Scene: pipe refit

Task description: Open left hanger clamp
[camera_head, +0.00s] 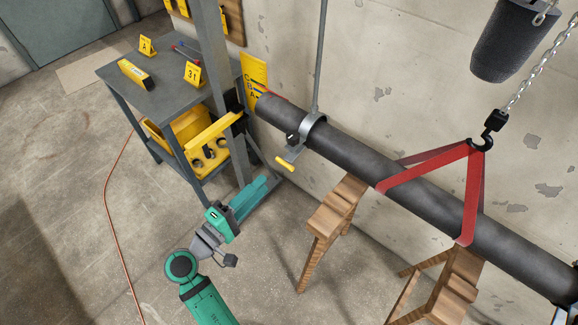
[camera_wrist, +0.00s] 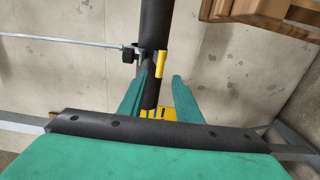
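The left hanger clamp (camera_head: 314,124) is a grey metal band around the dark pipe (camera_head: 362,158), hanging from a thin rod. A grey lever with a yellow handle (camera_head: 285,163) sticks out from its lower front. The yellow handle also shows in the wrist view (camera_wrist: 162,63), beside a black knob (camera_wrist: 130,53). My gripper (camera_head: 264,188) is below and left of the handle. In the wrist view its two teal fingers (camera_wrist: 164,82) are spread, with nothing held between them. The handle appears just beyond the fingertips, apart from them. The far side of the band is hidden.
A red sling (camera_head: 470,195) on a chain hook (camera_head: 482,143) holds the pipe. Wooden sawhorses (camera_head: 335,212) stand beneath. A grey post (camera_head: 214,62) and a workbench (camera_head: 160,85) with yellow markers are at left. A dark cylindrical weight (camera_head: 505,42) hangs upper right. The left floor is mostly clear.

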